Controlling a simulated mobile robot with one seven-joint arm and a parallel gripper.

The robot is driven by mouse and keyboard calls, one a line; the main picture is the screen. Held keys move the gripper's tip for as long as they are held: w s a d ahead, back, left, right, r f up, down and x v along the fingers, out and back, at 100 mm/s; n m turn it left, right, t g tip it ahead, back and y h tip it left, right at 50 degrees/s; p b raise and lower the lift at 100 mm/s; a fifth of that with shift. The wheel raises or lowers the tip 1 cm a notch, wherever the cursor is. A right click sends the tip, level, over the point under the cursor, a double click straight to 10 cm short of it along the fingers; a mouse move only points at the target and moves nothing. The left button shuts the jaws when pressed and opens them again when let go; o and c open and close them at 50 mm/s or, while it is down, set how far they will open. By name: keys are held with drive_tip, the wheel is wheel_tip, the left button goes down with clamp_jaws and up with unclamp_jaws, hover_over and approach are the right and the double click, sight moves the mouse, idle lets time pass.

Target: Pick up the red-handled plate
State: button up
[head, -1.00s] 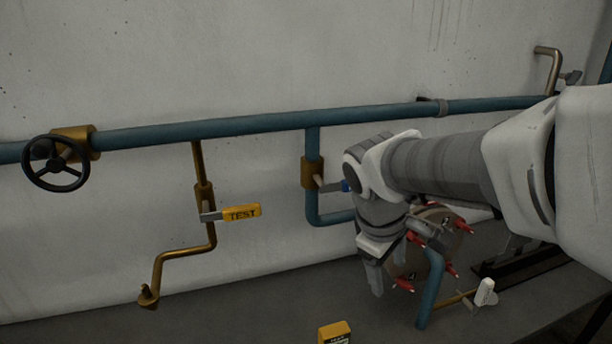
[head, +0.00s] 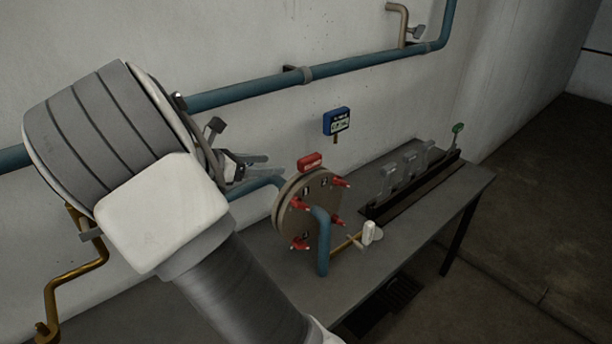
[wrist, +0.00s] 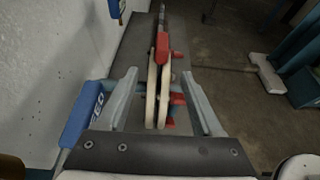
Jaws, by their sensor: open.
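The red-handled plate (head: 294,214) is a round, tan-brown disc standing upright on the bench. It has a red handle (head: 311,161) on top and red clamps around its rim; it seems paired face to face with a second disc. In the wrist view the discs (wrist: 152,90) show edge-on, with the red handle (wrist: 162,48) above them. My gripper (head: 262,168) is open, to the left of the handle in the head view. In the wrist view my gripper (wrist: 159,76) has a finger on each side of the discs, with nothing held; contact cannot be told.
A blue pipe (head: 323,240) stands in front of the disc. A white-handled valve (head: 369,232) and a dark rack (head: 410,187) are to its right on the grey bench (head: 285,262). A blue tag (head: 337,121) is by the wall.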

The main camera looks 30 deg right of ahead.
sight(318, 165)
drive_tip(key=p+x, duration=0.2)
drive_tip(key=x, duration=1.5)
drive_tip(key=shift+d+p, duration=0.15)
drive_tip(key=shift+p, duration=0.15)
clamp_jaws()
